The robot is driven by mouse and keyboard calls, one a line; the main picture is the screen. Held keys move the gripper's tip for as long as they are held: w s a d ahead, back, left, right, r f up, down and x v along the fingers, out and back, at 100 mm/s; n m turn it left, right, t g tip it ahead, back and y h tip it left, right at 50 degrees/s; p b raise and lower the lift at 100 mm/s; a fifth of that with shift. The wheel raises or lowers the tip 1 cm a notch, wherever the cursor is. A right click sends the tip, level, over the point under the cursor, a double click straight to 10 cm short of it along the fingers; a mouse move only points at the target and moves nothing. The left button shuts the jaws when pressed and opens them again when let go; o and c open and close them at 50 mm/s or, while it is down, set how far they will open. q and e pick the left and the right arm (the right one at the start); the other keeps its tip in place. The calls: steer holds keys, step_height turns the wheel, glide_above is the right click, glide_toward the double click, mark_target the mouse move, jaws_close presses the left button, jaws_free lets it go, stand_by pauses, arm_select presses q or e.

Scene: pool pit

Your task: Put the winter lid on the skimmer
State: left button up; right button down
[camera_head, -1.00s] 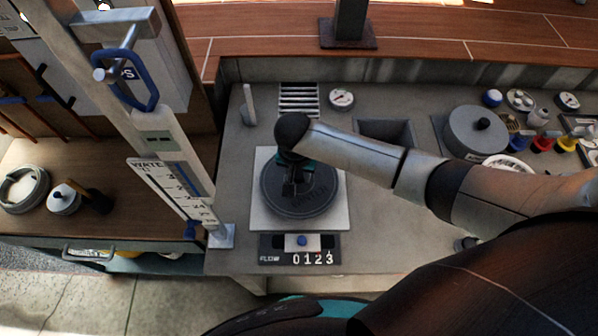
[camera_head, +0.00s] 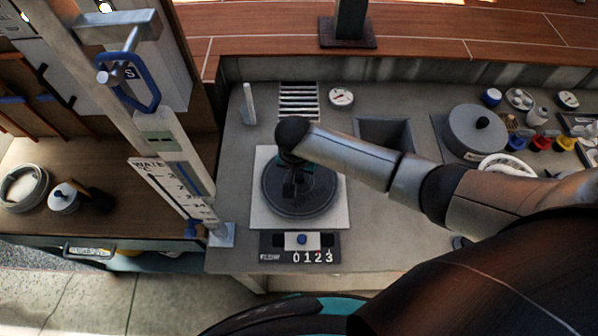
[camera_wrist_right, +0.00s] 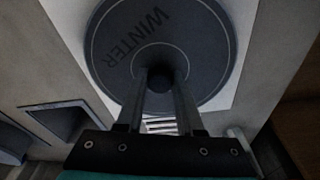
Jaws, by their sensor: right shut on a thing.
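The winter lid (camera_head: 318,200) is a dark grey round disc. It lies over the middle of a pale square plate (camera_head: 334,219) on the grey counter, and looks level. In the right wrist view the lid (camera_wrist_right: 205,50) shows the word WINTER and a dark centre knob (camera_wrist_right: 159,84). My right gripper (camera_head: 297,190) is above the lid's middle, and its two fingers (camera_wrist_right: 160,90) are shut on the knob. The skimmer opening is not visible; the lid hides what is beneath it. I cannot tell whether the lid touches the plate all round. My left gripper is not in view.
A flow counter (camera_head: 300,246) sits in front of the plate. A post with a water gauge (camera_head: 172,180) stands to the left. Behind are a slotted grate (camera_head: 298,98), a dial (camera_head: 341,97) and a square recess (camera_head: 384,132). A grey round pot (camera_head: 475,133) stands at right.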

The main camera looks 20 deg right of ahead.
steer(key=shift+f, duration=0.45)
stand_by(0.8)
steer(key=shift+c, duration=2.3)
jaws_free()
steer(key=shift+o, duration=0.2)
steer(key=shift+o, duration=0.6)
steer(key=shift+r, duration=0.1)
steer(key=shift+r+p, duration=2.4)
steer(key=shift+p, duration=0.5)
